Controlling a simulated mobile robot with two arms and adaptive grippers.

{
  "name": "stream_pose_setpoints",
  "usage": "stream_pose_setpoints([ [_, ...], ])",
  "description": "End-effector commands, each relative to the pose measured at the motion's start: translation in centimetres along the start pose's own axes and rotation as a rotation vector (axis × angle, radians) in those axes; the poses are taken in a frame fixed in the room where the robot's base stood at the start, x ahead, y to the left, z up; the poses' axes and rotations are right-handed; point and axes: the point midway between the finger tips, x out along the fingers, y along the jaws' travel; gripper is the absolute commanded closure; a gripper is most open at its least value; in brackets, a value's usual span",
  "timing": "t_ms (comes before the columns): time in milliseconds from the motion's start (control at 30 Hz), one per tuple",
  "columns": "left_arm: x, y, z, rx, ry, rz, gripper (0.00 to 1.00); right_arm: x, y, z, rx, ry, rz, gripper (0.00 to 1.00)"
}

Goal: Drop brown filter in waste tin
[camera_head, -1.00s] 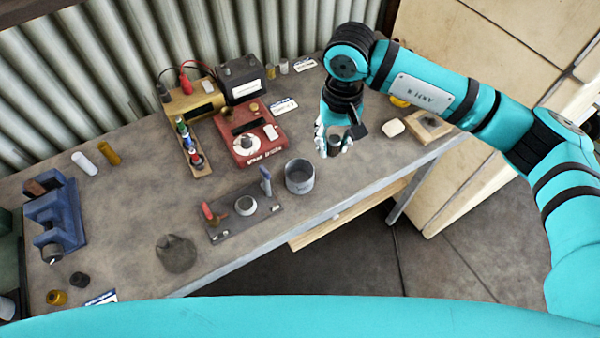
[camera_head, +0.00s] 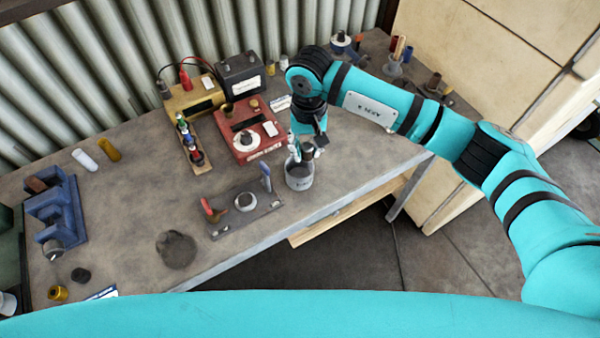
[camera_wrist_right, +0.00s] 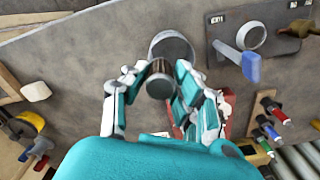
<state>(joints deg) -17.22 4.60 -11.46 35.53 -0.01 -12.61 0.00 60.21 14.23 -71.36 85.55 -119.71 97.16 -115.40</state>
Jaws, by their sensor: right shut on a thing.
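The waste tin (camera_head: 299,183) is a grey open cup on the bench near its front edge. It also shows in the wrist view (camera_wrist_right: 182,45). My right gripper (camera_head: 302,157) is directly above the tin's mouth, pointing down. In the wrist view my right gripper (camera_wrist_right: 160,82) is shut on a short cylinder, the brown filter (camera_wrist_right: 159,86), with a grey end face and a brownish side. The filter appears to be over or just at the tin's rim; its exact height is hard to tell. My left gripper is not in view.
A dark plate (camera_head: 228,221) with a red lever, white ring and blue lever lies left of the tin. A red device (camera_head: 247,143) stands behind it. A dark lumpy item (camera_head: 177,249) lies front left. The bench's front edge is close to the tin.

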Motion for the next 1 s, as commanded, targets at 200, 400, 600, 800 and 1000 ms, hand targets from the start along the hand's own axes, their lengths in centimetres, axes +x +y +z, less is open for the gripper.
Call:
stream_pose_setpoints([
  [200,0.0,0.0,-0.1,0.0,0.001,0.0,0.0,0.1,0.0,0.0,0.0,0.001,0.0,0.93],
  [400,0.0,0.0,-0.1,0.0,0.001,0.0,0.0,0.1,0.0,0.0,0.0,0.001,0.0,0.54],
  [600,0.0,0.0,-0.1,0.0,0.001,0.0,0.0,0.0,0.0,0.0,0.0,0.001,0.0,0.47],
  [800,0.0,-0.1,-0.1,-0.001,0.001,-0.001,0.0,-0.4,0.0,-0.1,0.0,0.002,0.0,0.47],
  [1000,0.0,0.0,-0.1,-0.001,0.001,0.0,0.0,-3.6,0.0,-0.2,-0.001,0.007,0.0,0.47],
])
